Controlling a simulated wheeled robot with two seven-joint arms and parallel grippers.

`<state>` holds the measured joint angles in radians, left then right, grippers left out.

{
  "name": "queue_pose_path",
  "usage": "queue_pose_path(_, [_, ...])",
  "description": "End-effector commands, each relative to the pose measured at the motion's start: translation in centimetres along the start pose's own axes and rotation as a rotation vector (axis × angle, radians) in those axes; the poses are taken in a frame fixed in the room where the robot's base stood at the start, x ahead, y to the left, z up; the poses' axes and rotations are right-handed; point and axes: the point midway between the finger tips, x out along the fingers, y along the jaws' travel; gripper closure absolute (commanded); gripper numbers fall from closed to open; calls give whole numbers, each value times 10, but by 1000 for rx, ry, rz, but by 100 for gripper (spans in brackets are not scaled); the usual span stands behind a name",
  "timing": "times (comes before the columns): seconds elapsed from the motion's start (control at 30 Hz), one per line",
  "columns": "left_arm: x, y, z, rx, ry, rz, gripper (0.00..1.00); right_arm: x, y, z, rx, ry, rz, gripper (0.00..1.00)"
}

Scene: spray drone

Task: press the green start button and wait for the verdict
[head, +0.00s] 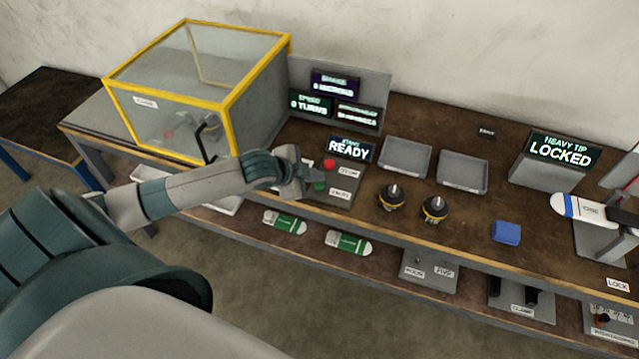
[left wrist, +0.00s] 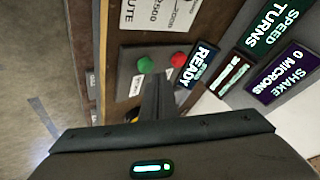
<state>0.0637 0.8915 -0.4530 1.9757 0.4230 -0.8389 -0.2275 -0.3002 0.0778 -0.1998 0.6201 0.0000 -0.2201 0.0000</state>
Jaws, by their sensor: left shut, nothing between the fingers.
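The green start button (head: 319,186) sits on a grey control panel (head: 343,196) at the bench's front edge, partly covered by my left gripper in the head view. It shows clearly in the left wrist view (left wrist: 145,65). A red button (head: 329,164) is beside it, also in the left wrist view (left wrist: 178,60). A small display (head: 349,149) behind them reads READY. My left gripper (head: 306,178) is shut and empty, right by the panel; its closed fingers (left wrist: 157,92) point toward the buttons. I cannot tell whether they touch. My right gripper is not in view.
A yellow-framed clear enclosure (head: 190,90) stands left. Readouts (head: 335,100) show 0 turns and 0 microns. Two grey trays (head: 405,157), two black-and-yellow parts (head: 392,197) and a blue block (head: 506,232) are to the right. A display (head: 563,150) reads HEAVY TIP LOCKED.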

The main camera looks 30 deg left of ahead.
Motion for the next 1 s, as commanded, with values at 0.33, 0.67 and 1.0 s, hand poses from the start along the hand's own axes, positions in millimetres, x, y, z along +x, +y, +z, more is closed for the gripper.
queue_pose_path(0.33, [0, 0, 0, 0, 0, 0, 100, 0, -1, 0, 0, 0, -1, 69])
queue_pose_path(0.67, [0, 0, 0, 0, 0, 0, 100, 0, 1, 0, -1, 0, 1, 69])
queue_pose_path(1.0, [4, 3, 3, 0, -1, 0, 100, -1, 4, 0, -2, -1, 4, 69])
